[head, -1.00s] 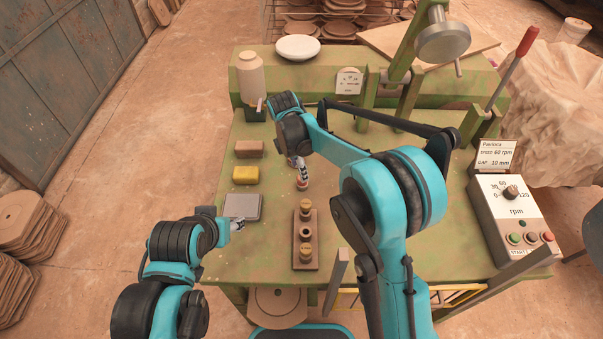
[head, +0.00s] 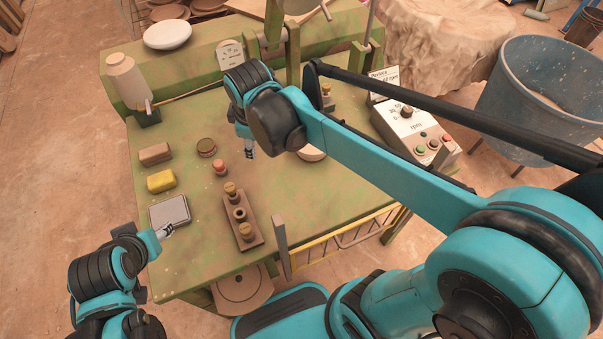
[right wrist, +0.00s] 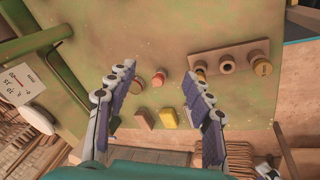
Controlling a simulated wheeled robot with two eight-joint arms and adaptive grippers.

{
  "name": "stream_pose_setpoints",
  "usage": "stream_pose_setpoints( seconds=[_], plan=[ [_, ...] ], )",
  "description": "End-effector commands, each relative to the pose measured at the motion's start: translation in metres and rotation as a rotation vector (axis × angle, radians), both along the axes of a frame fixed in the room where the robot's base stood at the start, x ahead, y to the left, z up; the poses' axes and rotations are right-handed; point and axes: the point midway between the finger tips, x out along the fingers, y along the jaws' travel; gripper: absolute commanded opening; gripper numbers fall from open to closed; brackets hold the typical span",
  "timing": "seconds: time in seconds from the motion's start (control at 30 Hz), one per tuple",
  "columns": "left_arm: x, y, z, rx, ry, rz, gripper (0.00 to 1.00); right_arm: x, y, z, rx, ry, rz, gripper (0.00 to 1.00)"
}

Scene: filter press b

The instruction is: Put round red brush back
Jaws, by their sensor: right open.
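A small round red-topped piece, which looks like the round red brush (head: 219,167), stands on the green table. It also shows between my fingers in the right wrist view (right wrist: 158,79). A brown holder block (head: 240,215) stands in front of it, with brass-coloured knobs at both ends and an open hole in the middle. My right gripper (head: 250,152) is open and empty, above the table to the right of the red piece; its spread fingers (right wrist: 158,95) fill the wrist view. My left gripper (head: 167,231) is beside the grey box; its fingers are too small to read.
A dark round lid-like piece (head: 206,147) is close behind the red piece. A brown block (head: 155,154), yellow sponge (head: 161,181) and grey box (head: 170,211) line the left side. A control box (head: 413,130) stands at the right. A pale round thing (head: 312,153) is partly hidden by my arm.

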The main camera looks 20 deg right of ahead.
Motion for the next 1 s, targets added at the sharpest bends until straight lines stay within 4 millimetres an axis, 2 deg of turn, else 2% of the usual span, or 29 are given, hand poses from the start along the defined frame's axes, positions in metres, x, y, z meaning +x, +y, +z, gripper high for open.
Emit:
stream_pose_setpoints(
  seconds=[0.03, 0.2, 0.3, 0.4, 0.57, 1.0],
  plan=[
    [0.0, 0.0, 0.0, 0.0, 0.0, 0.0, 0.48, -0.021, -0.015, 0.002, 0.046, -0.035, -0.111, 0.52],
    [0.0, 0.0, 0.0, 0.0, 0.0, 0.0, 0.48, -0.077, -0.047, -0.002, 0.225, -0.153, -0.484, 0.52],
    [0.0, 0.0, 0.0, 0.0, 0.0, 0.0, 0.48, -0.102, -0.059, -0.011, 0.323, -0.208, -0.659, 0.52],
    [0.0, 0.0, 0.0, 0.0, 0.0, 0.0, 0.48, -0.118, -0.066, -0.02, 0.399, -0.246, -0.787, 0.52],
    [0.0, 0.0, 0.0, 0.0, 0.0, 0.0, 0.48, -0.129, -0.071, -0.028, 0.46, -0.275, -0.881, 0.52],
    [0.0, 0.0, 0.0, 0.0, 0.0, 0.0, 0.48, -0.129, -0.071, -0.028, 0.465, -0.276, -0.889, 0.52]
  ],
)
